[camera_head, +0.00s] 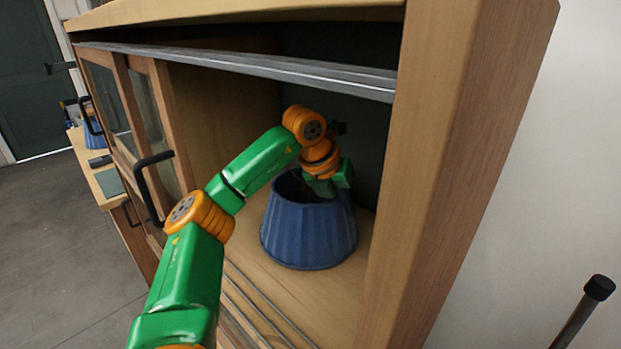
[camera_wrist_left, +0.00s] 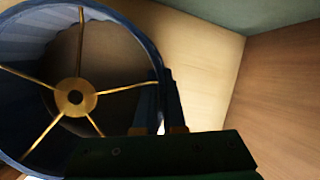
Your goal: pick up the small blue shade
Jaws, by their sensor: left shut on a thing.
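The blue pleated shade (camera_head: 308,236) is upright inside the open wooden cabinet, wide end down. My left gripper (camera_head: 325,188) reaches in from above and is shut on the shade's rim on its right side. In the left wrist view the shade (camera_wrist_left: 151,49) fills the left side, showing its open ring and brass spokes meeting at a hub (camera_wrist_left: 75,98). The left gripper's fingers (camera_wrist_left: 163,112) meet its wall there. I cannot tell whether the shade's base touches the shelf. My right gripper is not in view.
The cabinet's right side panel (camera_head: 450,170) stands close to the shade. A metal rail (camera_head: 240,66) crosses above the opening. Sliding glass doors with a black handle (camera_head: 150,185) are at left. A bench (camera_head: 108,183) with a blue object (camera_head: 92,137) stands farther left.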

